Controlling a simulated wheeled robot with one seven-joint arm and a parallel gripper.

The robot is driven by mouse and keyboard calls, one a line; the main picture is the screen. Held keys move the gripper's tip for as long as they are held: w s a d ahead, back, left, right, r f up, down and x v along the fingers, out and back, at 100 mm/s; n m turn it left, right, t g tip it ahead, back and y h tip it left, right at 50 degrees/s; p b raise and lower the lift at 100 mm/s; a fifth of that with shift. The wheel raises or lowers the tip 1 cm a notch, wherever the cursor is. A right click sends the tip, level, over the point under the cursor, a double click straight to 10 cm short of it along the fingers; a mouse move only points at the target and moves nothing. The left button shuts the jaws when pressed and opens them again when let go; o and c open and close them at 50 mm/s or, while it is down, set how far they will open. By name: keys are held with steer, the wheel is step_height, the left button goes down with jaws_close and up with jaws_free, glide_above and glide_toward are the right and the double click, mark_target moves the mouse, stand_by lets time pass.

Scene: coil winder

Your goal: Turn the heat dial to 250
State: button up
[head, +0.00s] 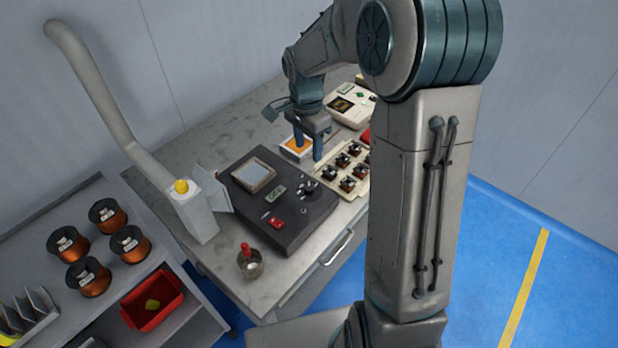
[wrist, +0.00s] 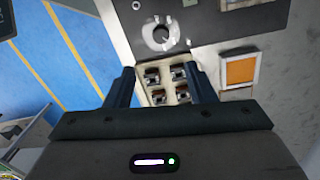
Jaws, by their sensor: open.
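A dark control box (head: 262,225) stands on the grey bench. It has a pale screen (head: 254,174), a small display (head: 276,194) too small to read surely, a red switch (head: 277,223) and a round dial (head: 308,190), which looks like the heat dial. The dial also shows in the wrist view (wrist: 160,36), ahead of the fingertips at the top; its setting cannot be read. My gripper (head: 308,145) points down, open and empty, behind the box over the component tray. In the wrist view its two fingers (wrist: 160,75) are spread apart, with the tray between them and beyond.
The cream tray (head: 327,173) holds several dark components. An orange-and-white block (head: 295,147) lies beside my gripper. A white meter (head: 350,105) stands behind. A pot with a red knob (head: 250,262) and a fume arm with a yellow knob (head: 197,212) stand near the box. Copper spools (head: 131,243) sit left.

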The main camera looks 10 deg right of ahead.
mark_target(309, 186)
step_height(309, 186, down, 14)
steer(key=shift+s+d+p, duration=0.1)
steer(key=shift+s+p, duration=0.05)
steer(key=shift+p, duration=0.9)
steer(key=c, duration=1)
